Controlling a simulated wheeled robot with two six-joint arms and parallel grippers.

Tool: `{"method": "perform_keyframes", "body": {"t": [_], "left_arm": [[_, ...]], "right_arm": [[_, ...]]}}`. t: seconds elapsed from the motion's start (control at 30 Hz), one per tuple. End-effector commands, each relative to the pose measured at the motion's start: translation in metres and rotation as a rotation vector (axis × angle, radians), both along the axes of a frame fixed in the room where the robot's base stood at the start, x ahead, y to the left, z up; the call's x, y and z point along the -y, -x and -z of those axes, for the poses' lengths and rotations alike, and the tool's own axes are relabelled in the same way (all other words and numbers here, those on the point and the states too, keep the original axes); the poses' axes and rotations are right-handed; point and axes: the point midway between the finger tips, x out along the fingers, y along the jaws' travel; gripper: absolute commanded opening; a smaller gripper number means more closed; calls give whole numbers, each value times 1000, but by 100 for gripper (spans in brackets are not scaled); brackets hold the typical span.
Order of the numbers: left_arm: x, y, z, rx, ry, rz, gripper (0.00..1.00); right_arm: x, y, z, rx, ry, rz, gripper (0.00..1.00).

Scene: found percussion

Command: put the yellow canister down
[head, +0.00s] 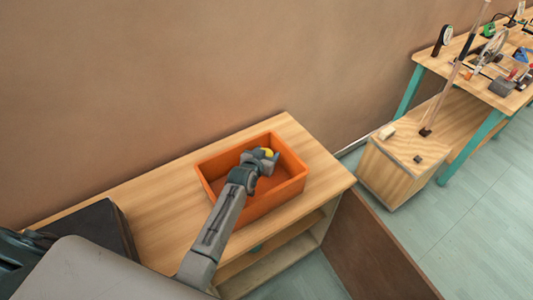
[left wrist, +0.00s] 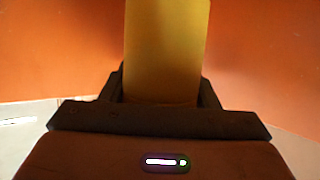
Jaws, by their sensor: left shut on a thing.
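The yellow canister (left wrist: 165,55) stands out from between the fingers of my left gripper (left wrist: 160,92) in the left wrist view, with orange walls around it. I cannot tell whether the canister touches the crate floor. My right gripper is not in view.
The crate stands on a wooden shelf unit (head: 155,199) against the brown wall. A dark box-like thing (head: 98,230) is at its left end. To the right are a wooden box (head: 393,175) and a teal-legged table (head: 505,98) with several tools. Floor lies between.

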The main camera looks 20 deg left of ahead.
Motion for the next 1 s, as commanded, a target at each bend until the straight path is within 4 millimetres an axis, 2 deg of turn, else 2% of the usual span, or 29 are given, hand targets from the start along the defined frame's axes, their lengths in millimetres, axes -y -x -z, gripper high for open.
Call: {"method": "perform_keyframes", "body": {"t": [0.5, 0.53, 0.63, 0.9, 1.0], "left_arm": [[0, 0, 11, 2, 0, 0, 30], [0, 0, 12, 0, 0, 0, 57], [0, 0, 12, 0, 0, 0, 77], [0, 0, 12, -1, 0, 0, 77], [0, 0, 5, 0, 0, 0, 77]], "right_arm": [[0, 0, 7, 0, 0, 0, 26], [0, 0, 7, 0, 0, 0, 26], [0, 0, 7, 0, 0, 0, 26], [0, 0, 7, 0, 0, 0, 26], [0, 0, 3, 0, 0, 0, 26]]}}
